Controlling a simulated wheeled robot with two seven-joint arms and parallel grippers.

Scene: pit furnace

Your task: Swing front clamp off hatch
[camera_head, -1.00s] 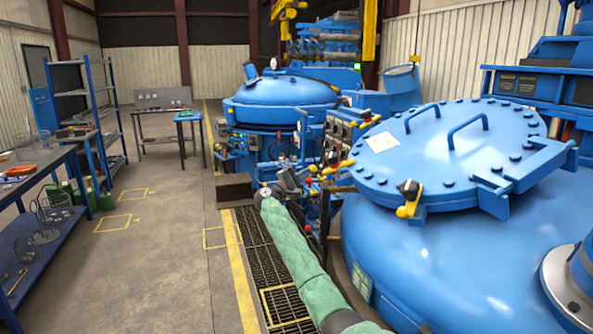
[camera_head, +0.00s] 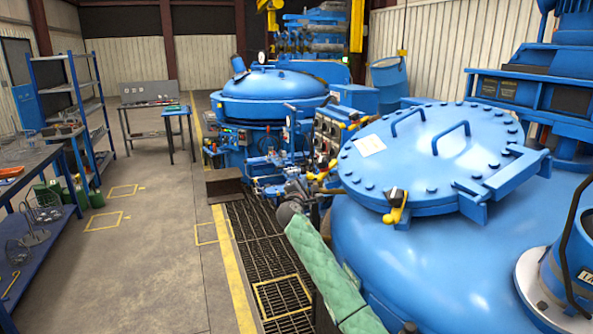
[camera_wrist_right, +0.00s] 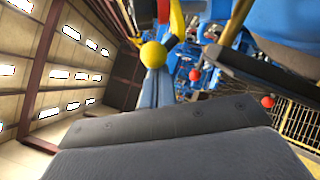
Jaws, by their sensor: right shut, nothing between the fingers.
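The blue round hatch (camera_head: 400,165) lies on top of the big blue furnace vessel (camera_head: 390,270), bolted around its rim. The front clamp (camera_head: 396,205), yellow with a dark knob, sits at the hatch's near edge and appears to be against the rim. My right gripper (camera_head: 300,188) is left of the hatch, apart from the clamp, shut and empty. It is small and partly hidden by my green-sleeved forearm. In the right wrist view, dark grey surfaces fill the bottom, and a yellow ball knob (camera_wrist_right: 153,54) shows beyond them. My left gripper is out of view.
Valves and a control panel (camera_head: 325,140) stand just behind my right gripper. A second blue furnace (camera_head: 275,95) is farther back. Floor grating (camera_head: 265,250) runs along the vessel's left. The concrete aisle (camera_head: 160,260) is clear; a workbench (camera_head: 45,215) stands far left.

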